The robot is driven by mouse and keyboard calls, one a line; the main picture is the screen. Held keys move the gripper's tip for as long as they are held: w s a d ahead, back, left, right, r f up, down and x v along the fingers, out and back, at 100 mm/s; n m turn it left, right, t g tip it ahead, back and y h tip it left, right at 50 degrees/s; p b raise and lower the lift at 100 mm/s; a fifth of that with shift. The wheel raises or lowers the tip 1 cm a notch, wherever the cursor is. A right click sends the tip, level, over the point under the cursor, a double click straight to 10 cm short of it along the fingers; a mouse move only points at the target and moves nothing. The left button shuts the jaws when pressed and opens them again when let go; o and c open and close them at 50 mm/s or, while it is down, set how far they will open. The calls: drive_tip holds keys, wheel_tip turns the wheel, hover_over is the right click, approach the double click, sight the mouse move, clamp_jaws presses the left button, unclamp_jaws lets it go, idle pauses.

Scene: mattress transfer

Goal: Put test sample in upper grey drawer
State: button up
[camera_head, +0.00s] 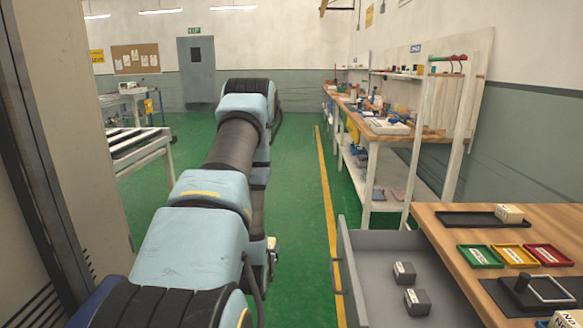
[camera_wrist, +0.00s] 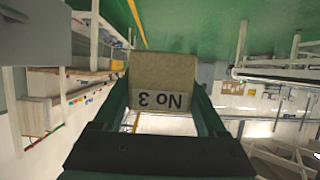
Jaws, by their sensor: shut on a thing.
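A tan block labelled "No 3" (camera_wrist: 163,72) is between the fingers of my gripper (camera_wrist: 165,90) in the wrist view. The label reads upside down there. My gripper is shut on this block and holds it up in the air, with green floor and shelving behind. In the head view my arm reaches forward over the floor, and the held block cannot be made out clearly. A grey drawer (camera_head: 372,240) stands pulled open at the lower right, to the right of my arm. Two dark grey blocks with white labels (camera_head: 404,273) (camera_head: 417,301) lie inside it.
A wooden worktop (camera_head: 450,222) right of the drawer bears a black tray (camera_head: 470,219) with a pale block, green (camera_head: 480,256), yellow (camera_head: 512,256) and red (camera_head: 548,255) trays. A cluttered workbench (camera_head: 390,127) stands behind. A tall cabinet (camera_head: 75,130) is close on the left.

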drive_tip(key=shift+s+a+r+n+y, duration=0.1)
drive_tip(key=shift+s+a+n+y, duration=0.1)
drive_tip(key=shift+s+a, duration=0.3)
drive_tip(key=shift+s+a+n+y, duration=0.1)
drive_tip(key=shift+s+a+y, duration=0.15)
drive_tip(key=shift+a, duration=0.3)
drive_tip(key=v, duration=0.4)
drive_tip(key=shift+a+r, duration=0.1)
drive_tip(key=shift+r, duration=0.15)
